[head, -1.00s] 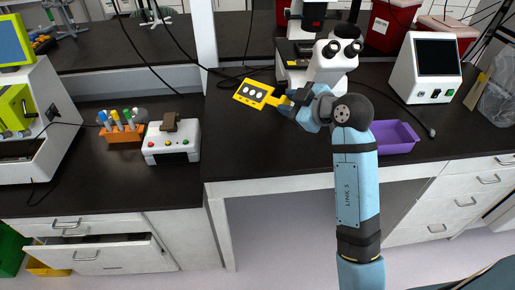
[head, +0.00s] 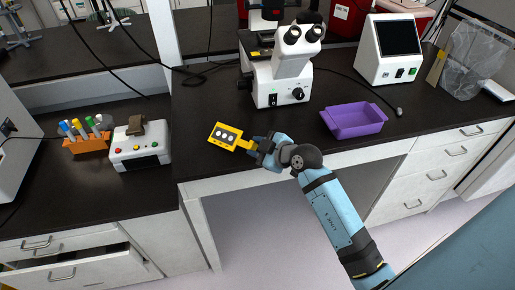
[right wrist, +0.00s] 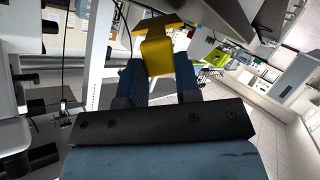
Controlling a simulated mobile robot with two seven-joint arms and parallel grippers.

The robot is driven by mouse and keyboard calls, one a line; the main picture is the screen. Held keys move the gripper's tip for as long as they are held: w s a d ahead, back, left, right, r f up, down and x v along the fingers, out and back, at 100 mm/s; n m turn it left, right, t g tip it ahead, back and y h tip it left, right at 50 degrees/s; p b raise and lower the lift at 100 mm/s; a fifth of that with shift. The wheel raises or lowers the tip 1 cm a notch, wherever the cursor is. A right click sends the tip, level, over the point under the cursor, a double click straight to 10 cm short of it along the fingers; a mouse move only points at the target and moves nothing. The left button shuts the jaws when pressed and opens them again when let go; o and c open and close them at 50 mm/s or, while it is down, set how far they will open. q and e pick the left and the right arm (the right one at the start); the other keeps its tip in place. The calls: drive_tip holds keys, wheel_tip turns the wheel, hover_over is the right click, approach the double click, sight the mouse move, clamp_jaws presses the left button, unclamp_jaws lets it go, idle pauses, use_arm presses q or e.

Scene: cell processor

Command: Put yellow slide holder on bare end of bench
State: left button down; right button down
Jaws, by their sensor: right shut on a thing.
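The yellow slide holder (head: 225,136) is a flat plate with a few pale round spots and a short handle. My right gripper (head: 257,148) is shut on its handle and holds it over the front left part of the black bench (head: 205,105). I cannot tell whether the holder touches the bench top. In the right wrist view, the holder (right wrist: 157,48) sits between the two blue fingers (right wrist: 158,80). My left gripper is not in view.
A white microscope (head: 275,78) stands behind the gripper, and a purple tray (head: 355,122) lies to its right. Left, on a lower bench, are a white button box (head: 140,155) and an orange marker rack (head: 86,145). Black cables cross the bench behind the holder.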

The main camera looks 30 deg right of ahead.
drive_tip(key=shift+f, duration=0.1)
drive_tip(key=c, duration=0.8)
unclamp_jaws()
drive_tip(key=shift+f, duration=0.1)
drive_tip(key=v, duration=1.2)
drive_tip(key=s+a+t+y, duration=0.1)
drive_tip(key=a+t+y, duration=0.35)
drive_tip(key=a, duration=0.25)
drive_tip(key=s+a+f+m+g+h, duration=0.2)
drive_tip(key=s+f, duration=0.1)
drive_tip(key=f, duration=0.4)
drive_tip(key=s+a+f+m+g+h, duration=0.1)
drive_tip(key=s+f, duration=0.3)
drive_tip(key=f, duration=0.4)
drive_tip(key=s+a+f+m+g+h, duration=0.2)
drive_tip(key=s+f+m+g+h, duration=0.1)
drive_tip(key=f, duration=0.4)
drive_tip(key=shift+s+a+f+m+g, duration=0.15)
drive_tip(key=shift+s+a+m+g, duration=0.15)
drive_tip(key=shift+s+m, duration=0.4)
